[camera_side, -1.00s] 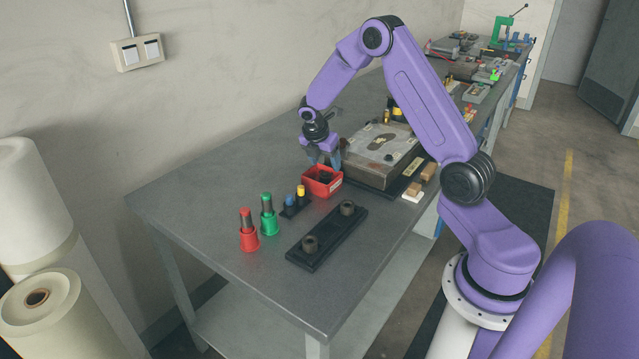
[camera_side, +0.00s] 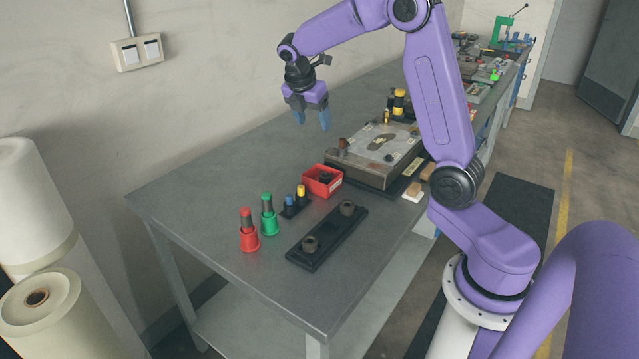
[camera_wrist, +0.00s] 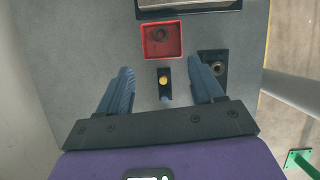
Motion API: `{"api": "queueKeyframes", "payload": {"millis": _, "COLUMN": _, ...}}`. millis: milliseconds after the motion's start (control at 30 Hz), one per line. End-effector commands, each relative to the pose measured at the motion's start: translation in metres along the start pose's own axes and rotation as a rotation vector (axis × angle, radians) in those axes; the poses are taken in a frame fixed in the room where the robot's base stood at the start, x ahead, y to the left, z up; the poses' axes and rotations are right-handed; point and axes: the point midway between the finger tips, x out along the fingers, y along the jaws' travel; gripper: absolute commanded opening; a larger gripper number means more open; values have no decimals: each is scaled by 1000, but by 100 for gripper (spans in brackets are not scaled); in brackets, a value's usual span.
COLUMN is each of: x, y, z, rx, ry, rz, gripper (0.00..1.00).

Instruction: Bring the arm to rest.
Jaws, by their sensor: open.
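My gripper (camera_side: 311,118) is raised well above the grey table, with its two blue fingers apart and nothing between them. In the wrist view my gripper (camera_wrist: 161,84) also shows its fingers spread wide. Below it on the table is a small red bin (camera_side: 322,181) with a dark round piece inside; the bin shows in the wrist view (camera_wrist: 148,41) too. My arm is bent upward and clear of everything on the table.
A red cup (camera_side: 249,240) and a green cup (camera_side: 269,223) hold dark pieces. A small stand with blue and yellow pieces (camera_side: 295,203), a black two-post bar (camera_side: 326,239) and a metal plate fixture (camera_side: 376,151) are nearby. The table's front left is bare.

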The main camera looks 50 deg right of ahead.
Motion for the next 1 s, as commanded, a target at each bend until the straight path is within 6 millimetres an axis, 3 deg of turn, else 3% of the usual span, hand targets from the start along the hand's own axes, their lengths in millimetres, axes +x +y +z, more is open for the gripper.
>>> {"api": "queueKeyframes", "payload": {"millis": 367, "x": -7, "y": 0, "z": -1, "rx": 2, "ry": 1, "rz": 0, "gripper": 67}}
{"api": "queueKeyframes", "payload": {"millis": 467, "x": -11, "y": -2, "z": -10, "rx": 11, "ry": 11, "rz": 10, "gripper": 67}}
{"api": "queueKeyframes", "payload": {"millis": 667, "x": -33, "y": -22, "z": -65, "rx": 80, "ry": 72, "rz": 56, "gripper": 67}}
{"api": "queueKeyframes", "payload": {"millis": 800, "x": -50, "y": -50, "z": -111, "rx": 149, "ry": 137, "rz": 79, "gripper": 67}}
{"api": "queueKeyframes", "payload": {"millis": 1000, "x": -66, "y": -103, "z": -164, "rx": 246, "ry": 227, "rz": 81, "gripper": 67}}
